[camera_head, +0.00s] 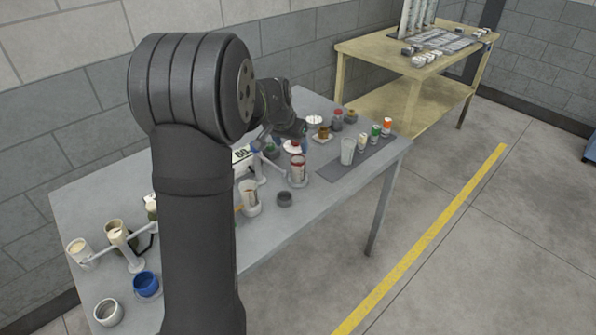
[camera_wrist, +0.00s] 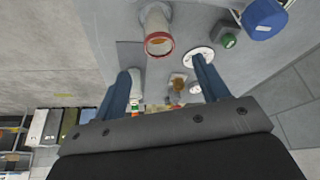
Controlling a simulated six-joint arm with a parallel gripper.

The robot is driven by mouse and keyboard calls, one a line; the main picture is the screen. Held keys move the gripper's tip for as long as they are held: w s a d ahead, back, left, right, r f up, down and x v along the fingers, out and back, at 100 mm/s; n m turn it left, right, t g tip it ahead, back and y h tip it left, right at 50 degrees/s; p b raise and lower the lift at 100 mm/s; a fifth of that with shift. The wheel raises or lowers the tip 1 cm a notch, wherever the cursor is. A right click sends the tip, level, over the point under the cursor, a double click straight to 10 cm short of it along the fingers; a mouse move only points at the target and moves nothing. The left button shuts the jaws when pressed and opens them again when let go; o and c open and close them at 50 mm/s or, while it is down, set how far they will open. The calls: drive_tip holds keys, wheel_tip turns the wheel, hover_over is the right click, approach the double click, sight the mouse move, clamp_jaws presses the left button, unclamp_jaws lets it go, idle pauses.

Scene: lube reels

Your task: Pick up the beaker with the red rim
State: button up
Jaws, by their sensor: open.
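The beaker with the red rim (camera_wrist: 160,44) shows in the wrist view near the top middle, with its mouth facing the camera and something yellowish inside. In the head view, a clear vessel with a red band (camera_head: 298,171), which looks like the same beaker, stands on the grey table in front of my gripper. My gripper (camera_wrist: 163,84) is open, its two blue fingers spread apart. In the wrist view the beaker appears beyond the fingertips, with no visible contact. In the head view the fingers are small and partly hidden.
A white disc (camera_wrist: 198,57), a green-and-dark block (camera_wrist: 229,41) and a blue item (camera_wrist: 264,18) lie nearby in the wrist view. A clear glass (camera_head: 348,151) and several small bottles stand on a dark mat to the right. My arm hides part of the table (camera_head: 340,205).

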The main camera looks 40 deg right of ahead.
sight(299, 164)
drive_tip(key=x, duration=1.3)
drive_tip(key=shift+d, duration=0.3)
drive_tip(key=c, duration=1.1)
